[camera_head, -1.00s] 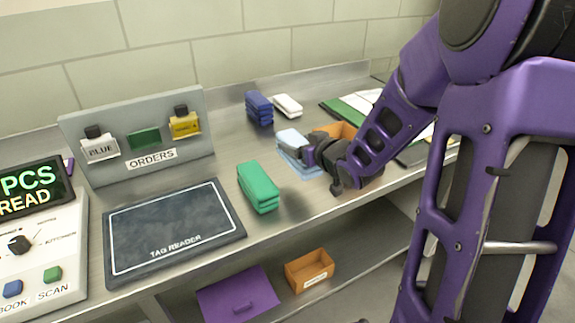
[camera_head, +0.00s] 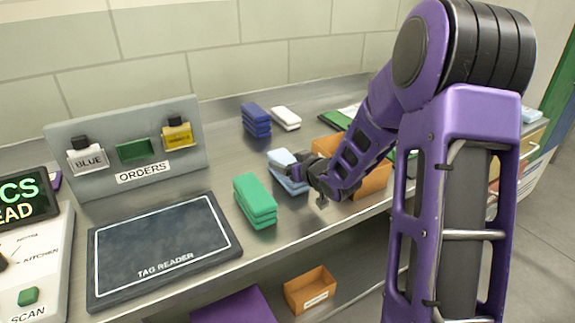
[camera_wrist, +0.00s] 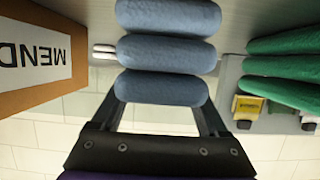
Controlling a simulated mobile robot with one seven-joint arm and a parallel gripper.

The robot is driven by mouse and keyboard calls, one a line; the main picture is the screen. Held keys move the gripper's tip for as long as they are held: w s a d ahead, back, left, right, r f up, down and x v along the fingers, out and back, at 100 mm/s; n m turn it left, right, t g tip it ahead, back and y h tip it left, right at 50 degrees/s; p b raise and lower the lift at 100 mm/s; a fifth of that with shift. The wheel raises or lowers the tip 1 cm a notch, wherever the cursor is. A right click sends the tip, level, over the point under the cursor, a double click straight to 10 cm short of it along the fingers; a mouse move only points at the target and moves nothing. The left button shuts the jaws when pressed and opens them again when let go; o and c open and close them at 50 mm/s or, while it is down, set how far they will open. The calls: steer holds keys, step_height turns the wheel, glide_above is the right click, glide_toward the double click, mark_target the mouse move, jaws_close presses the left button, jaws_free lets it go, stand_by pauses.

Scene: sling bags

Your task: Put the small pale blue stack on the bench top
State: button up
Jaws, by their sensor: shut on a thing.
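The small pale blue stack (camera_head: 283,164) is at the middle of the steel bench top (camera_head: 222,120), between the green stack and an orange-brown box. My gripper (camera_head: 300,172) reaches it from the right and is shut on it. In the wrist view the pale blue stack (camera_wrist: 165,50) shows as several folded layers between my two fingers (camera_wrist: 160,118). The fingers cover part of its near end in the head view. I cannot tell whether its underside touches the bench.
A green stack (camera_head: 255,200) lies just left of it. Dark blue (camera_head: 256,120) and white (camera_head: 286,118) stacks lie behind. The orange-brown box (camera_head: 372,182) is close on the right. The tag reader (camera_head: 160,248) and orders board (camera_head: 85,188) are left. A small box (camera_head: 310,290) sits below.

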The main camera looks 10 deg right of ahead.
steer(key=shift+f, duration=0.2)
steer(key=o, duration=1.4)
steer(key=shift+r, duration=0.1)
steer(key=shift+r, duration=0.1)
steer(key=shift+s+r, duration=0.1)
steer(key=shift+r, duration=0.05)
steer(key=p+v, duration=0.2)
steer(key=v, duration=0.9)
steer(key=shift+s+d+r, duration=0.1)
steer(key=shift+s+d, duration=0.05)
steer(key=shift+s, duration=0.2)
